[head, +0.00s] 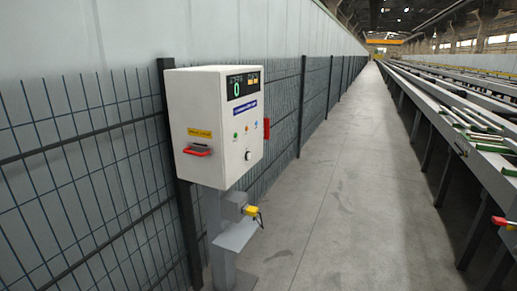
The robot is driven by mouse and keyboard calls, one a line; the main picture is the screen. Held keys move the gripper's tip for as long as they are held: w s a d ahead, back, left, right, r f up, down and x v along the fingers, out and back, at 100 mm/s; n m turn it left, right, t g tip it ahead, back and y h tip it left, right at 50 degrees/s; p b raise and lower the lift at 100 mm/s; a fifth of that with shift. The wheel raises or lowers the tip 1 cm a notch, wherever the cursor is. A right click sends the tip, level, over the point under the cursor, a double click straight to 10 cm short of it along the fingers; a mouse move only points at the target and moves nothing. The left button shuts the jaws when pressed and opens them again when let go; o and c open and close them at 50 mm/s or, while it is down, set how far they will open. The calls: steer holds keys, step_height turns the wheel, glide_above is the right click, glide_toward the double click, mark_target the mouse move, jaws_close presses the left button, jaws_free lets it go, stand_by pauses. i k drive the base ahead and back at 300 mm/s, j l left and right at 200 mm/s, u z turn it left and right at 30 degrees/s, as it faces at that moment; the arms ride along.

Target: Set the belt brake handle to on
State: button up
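A white control box (217,125) stands on a grey post in front of the mesh fence. On its left face a red-ended handle (197,150) sits below a yellow label (199,134); the label's text is too small to read. The handle looks roughly level; I cannot tell whether that is on or off. It is the likeliest belt brake handle, but I cannot confirm this. The front face has a dark display (243,85), small coloured lights and a pale knob (248,155). My gripper is not in view.
A red part (266,128) sticks out at the box's right side. A dark mesh fence (80,180) runs behind. The concrete aisle (335,200) is clear; the long runout table (440,110) lines the right.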

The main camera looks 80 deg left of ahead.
mark_target(194, 150)
steer(key=u, duration=3.1)
